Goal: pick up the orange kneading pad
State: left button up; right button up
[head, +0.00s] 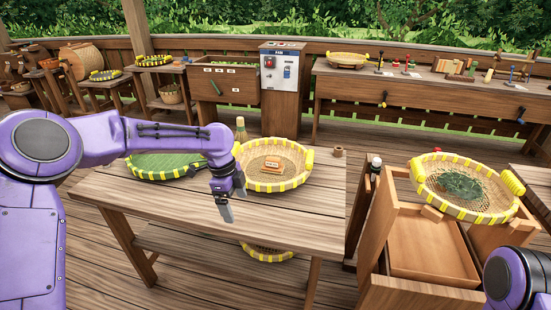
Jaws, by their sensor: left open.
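The orange kneading pad (272,165) is a small block lying in a round woven basket with a yellow-marked rim (302,181). The basket stands on the wooden table (290,218) in front of me. My left gripper (231,207) points down just left of the basket, apart from the pad. It is open and empty, though its fingers look close together from this angle. Only a purple part of my right arm shows at the lower right; its gripper is out of view.
A basket with green leaves (150,165) is partly behind my left arm. Another leaf basket (492,211) sits on a wooden stand at right. The table's front is clear.

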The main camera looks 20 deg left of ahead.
aim_at(273, 165)
jog(key=i, duration=1.1)
